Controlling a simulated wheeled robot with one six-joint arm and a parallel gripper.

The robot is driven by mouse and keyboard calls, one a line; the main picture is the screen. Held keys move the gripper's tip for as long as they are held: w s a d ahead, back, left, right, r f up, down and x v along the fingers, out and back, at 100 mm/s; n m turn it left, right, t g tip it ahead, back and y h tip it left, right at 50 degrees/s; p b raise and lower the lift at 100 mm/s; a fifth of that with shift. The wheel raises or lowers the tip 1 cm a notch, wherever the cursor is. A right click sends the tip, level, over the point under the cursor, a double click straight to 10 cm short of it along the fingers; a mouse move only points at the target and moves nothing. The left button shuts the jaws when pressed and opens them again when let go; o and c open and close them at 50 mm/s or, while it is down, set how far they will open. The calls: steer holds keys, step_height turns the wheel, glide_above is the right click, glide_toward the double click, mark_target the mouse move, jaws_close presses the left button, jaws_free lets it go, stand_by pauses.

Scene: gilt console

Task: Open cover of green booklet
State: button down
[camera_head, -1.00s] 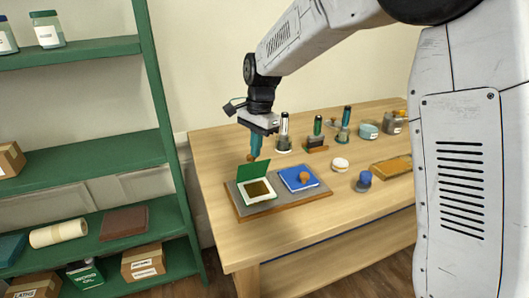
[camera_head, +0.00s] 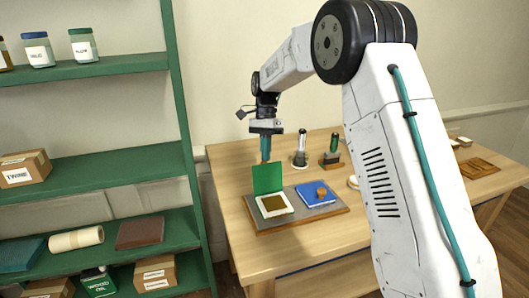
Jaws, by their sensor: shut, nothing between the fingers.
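The green booklet lies on a grey mat with a wooden edge (camera_head: 298,218). Its green cover (camera_head: 268,178) stands up, roughly upright, at the far side of the booklet. The pale page with a brown panel (camera_head: 274,206) is exposed and faces up. My gripper (camera_head: 265,160) points down just above and behind the top edge of the cover. Its teal fingers are together and empty. I cannot tell whether the fingertips touch the cover.
Two bottles stand behind, one on a round base (camera_head: 301,150), one on a wooden block (camera_head: 333,153). A green shelf (camera_head: 95,164) stands left. My arm hides the table's middle right.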

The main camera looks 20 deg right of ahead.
steer(key=shift+w+f, duration=0.1)
steer(key=shift+w, duration=0.1)
stand_by(0.6)
steer(key=s+d+v, duration=0.1)
steer(key=v, duration=1.2)
